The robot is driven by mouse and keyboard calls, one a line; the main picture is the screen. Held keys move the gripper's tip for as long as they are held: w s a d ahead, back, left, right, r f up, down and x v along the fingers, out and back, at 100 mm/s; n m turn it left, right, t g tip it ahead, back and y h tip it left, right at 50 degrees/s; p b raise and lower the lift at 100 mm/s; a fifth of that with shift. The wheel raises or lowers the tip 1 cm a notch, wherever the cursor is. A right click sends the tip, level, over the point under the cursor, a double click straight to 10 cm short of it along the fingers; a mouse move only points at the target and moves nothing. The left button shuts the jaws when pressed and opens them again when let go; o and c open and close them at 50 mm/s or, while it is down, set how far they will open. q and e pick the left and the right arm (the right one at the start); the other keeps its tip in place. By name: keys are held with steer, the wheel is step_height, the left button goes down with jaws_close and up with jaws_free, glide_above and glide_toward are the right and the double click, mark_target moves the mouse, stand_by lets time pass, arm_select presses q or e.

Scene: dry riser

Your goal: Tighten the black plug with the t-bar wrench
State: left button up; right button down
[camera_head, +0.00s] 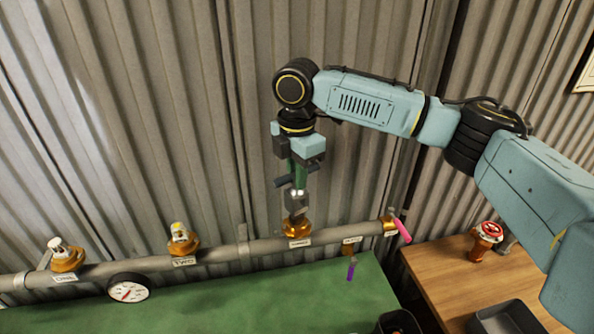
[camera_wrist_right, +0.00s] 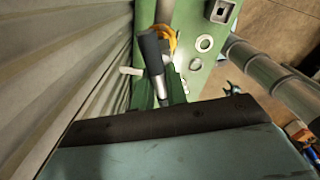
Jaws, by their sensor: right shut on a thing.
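My right gripper (camera_head: 300,172) points down above the third brass outlet (camera_head: 297,226) on the pipe. Its green fingers are shut on the t-bar wrench (camera_head: 285,182), whose dark crossbar sticks out to the left. The wrench's silver lower end stands over the outlet's mouth; I cannot tell how deep it sits. The wrench also shows in the right wrist view (camera_wrist_right: 154,66), with a dark grip and a silver part. The black plug is not distinct; the wrench end covers that spot. My left gripper is not in view.
The grey pipe (camera_head: 215,259) also carries two capped brass outlets (camera_head: 68,258) (camera_head: 182,239) and a round gauge (camera_head: 129,288). Pink (camera_head: 403,231) and purple (camera_head: 351,270) handles are at its right. A wooden table (camera_head: 445,280) holds a red-wheeled valve (camera_head: 489,232). Corrugated wall stands close behind.

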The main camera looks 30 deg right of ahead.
steer(key=shift+f, duration=1.8)
steer(key=shift+m, duration=0.5)
steer(key=m, duration=0.2)
steer(key=shift+m, duration=1.3)
steer(key=shift+m, duration=1.1)
steer(key=shift+n, duration=0.6)
steer(key=shift+r, duration=0.15)
